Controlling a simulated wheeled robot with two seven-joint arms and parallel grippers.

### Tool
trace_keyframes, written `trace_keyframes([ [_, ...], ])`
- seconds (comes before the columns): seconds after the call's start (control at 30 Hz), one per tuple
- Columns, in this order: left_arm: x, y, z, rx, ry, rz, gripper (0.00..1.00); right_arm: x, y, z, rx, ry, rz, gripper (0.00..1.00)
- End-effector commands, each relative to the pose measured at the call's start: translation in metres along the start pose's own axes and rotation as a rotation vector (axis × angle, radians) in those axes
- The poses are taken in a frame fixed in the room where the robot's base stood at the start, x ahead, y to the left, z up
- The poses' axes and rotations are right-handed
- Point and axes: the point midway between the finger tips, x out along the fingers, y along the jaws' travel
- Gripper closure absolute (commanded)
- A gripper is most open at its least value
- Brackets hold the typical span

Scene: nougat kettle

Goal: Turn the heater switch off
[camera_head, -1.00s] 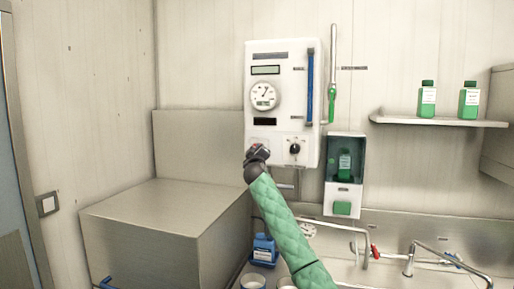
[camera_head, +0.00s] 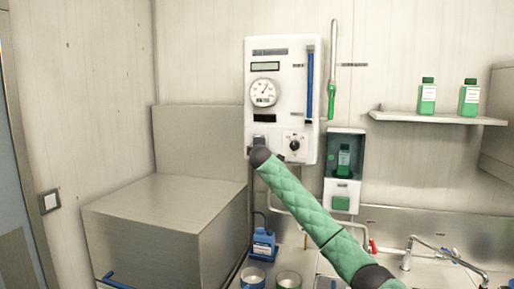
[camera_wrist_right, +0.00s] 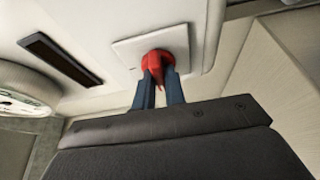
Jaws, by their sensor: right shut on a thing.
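The white control panel (camera_head: 280,55) hangs on the wall in the head view. The heater switch appears to be the red knob (camera_wrist_right: 157,61) on a white square plate (camera_wrist_right: 126,47) in the right wrist view. The two dark blue fingers of my right gripper (camera_wrist_right: 162,80) are closed around the knob's sides. In the head view, my right wrist covers the knob at the panel's lower left. The knob's pointer is partly hidden between the fingers, so its setting is hard to tell. My left gripper is in neither view.
A black knob (camera_head: 294,146) sits right of the switch, and a round gauge (camera_head: 264,92) is above. A green dispenser (camera_head: 344,170) hangs to the right. A large metal box (camera_head: 165,225) stands at left. A blue bottle (camera_head: 263,245) and cups stand below.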

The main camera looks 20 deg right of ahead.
Motion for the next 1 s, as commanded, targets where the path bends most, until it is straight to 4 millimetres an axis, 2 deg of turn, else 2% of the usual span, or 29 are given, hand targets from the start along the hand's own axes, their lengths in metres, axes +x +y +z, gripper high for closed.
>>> trace_keyframes([
  [0.63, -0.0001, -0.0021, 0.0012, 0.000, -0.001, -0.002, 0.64, -0.0002, -0.0008, -0.0016, -0.045, 0.002, -0.019, 1.00],
  [0.67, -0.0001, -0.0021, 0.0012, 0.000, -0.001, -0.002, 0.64, -0.0002, -0.0009, -0.0016, -0.045, 0.002, -0.019, 0.82],
  [0.73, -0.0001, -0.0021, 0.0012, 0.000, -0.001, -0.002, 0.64, -0.0002, -0.0009, -0.0015, -0.045, 0.002, -0.019, 0.69],
  [1.0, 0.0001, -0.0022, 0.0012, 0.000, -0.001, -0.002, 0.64, -0.0002, -0.0006, -0.0006, -0.045, 0.000, -0.019, 0.66],
])
